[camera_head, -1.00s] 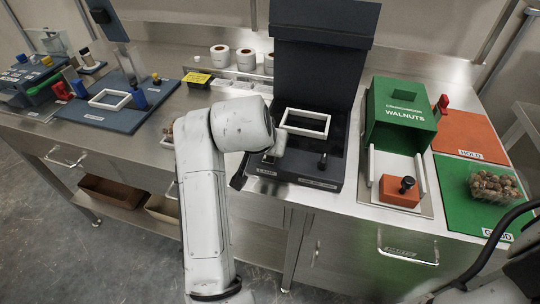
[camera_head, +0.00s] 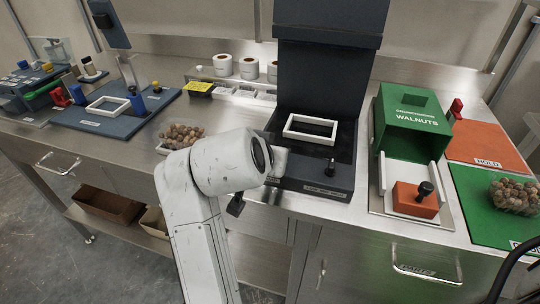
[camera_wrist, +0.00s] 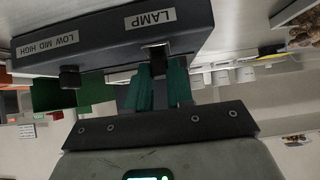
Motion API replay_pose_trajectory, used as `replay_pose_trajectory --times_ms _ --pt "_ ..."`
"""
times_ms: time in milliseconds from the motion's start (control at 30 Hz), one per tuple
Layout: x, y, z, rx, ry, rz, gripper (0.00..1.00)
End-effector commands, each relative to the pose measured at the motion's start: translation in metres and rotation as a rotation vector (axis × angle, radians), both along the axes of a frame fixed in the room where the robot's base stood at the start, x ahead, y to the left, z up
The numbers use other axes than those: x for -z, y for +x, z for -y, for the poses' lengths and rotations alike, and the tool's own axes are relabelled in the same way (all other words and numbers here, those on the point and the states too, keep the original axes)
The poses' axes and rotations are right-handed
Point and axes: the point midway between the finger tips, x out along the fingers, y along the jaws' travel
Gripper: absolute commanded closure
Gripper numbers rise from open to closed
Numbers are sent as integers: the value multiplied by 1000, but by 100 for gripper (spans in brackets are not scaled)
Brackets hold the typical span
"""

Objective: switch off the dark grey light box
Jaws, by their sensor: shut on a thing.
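The dark grey light box (camera_head: 345,186) stands on the steel counter, with a tall dark panel (camera_head: 318,75) upright at its back and a white frame (camera_head: 291,131) on top. A black knob (camera_head: 330,166) shows at its front right. In the wrist view, the box (camera_wrist: 100,40) appears upside down, with a LAMP label (camera_wrist: 150,18) and a LOW MID HIGH label (camera_wrist: 48,44) beside the knob (camera_wrist: 69,78). My gripper (camera_wrist: 165,72) has its dark green fingers at the LAMP switch (camera_wrist: 157,56), shut on it. The fingertips are hidden by my arm in the head view.
The green WALNUTS box (camera_head: 408,120) and an orange block with a black knob (camera_head: 414,200) stand close on the right. A tray of walnuts (camera_head: 181,135) lies left of the light box. A clear tub of walnuts (camera_head: 513,195) sits on a green mat at far right.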

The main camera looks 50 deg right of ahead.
Motion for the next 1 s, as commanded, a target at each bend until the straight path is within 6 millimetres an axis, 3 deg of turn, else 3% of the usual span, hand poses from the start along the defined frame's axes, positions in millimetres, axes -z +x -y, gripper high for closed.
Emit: replay_pose_trajectory --times_ms 100,133,367,733,1000 --pt "0 1 0 -2 -1 1 100" --pt "0 1 -1 -2 0 0 76" --pt "0 0 0 -1 0 0 54" --pt "-5 -2 -6 -1 0 1 53" --pt "-35 -14 -41 -2 1 3 53"
